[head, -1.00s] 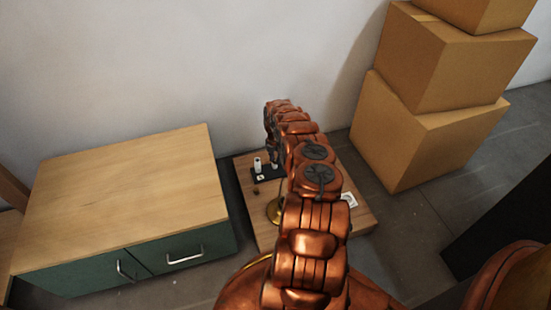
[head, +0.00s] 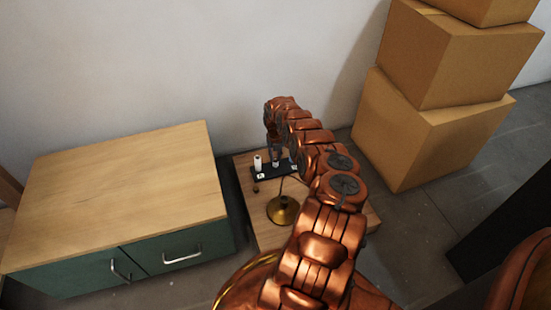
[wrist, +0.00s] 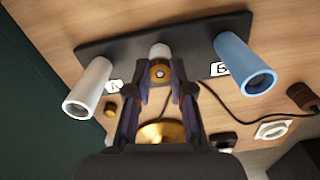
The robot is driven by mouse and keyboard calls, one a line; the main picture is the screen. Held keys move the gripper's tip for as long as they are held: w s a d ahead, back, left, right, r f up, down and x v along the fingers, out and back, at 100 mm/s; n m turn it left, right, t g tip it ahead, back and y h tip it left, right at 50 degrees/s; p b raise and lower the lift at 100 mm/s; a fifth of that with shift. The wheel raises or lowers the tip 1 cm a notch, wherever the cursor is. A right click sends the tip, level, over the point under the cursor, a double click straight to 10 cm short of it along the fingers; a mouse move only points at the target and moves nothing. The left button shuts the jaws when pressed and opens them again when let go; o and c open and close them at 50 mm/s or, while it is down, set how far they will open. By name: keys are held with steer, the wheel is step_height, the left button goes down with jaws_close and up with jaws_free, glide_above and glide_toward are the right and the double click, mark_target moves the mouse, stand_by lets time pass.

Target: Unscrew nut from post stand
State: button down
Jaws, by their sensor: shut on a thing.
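The post stand is a black bar (wrist: 120,50) with a white post (wrist: 88,85) at left, a blue post (wrist: 240,62) at right and a pale middle post (wrist: 160,49). A brass nut (wrist: 160,73) shows at the end of the middle post in the wrist view. My gripper (wrist: 161,88) has its fingers on either side of this nut and is shut on it. In the head view my gripper (head: 276,155) is over the middle of the stand (head: 262,174), beside the white post (head: 257,162). The blue post is mostly hidden there by my arm.
A brass lamp base (head: 283,210) with a cord stands on the wooden table (head: 243,185) near the stand. A small brass piece (wrist: 110,109) and a white socket part (wrist: 273,130) lie on the table. A green cabinet (head: 120,180) is left, stacked boxes (head: 430,130) right.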

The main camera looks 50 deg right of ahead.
steer(key=c, duration=0.9)
jaws_free()
steer(key=shift+c, duration=0.2)
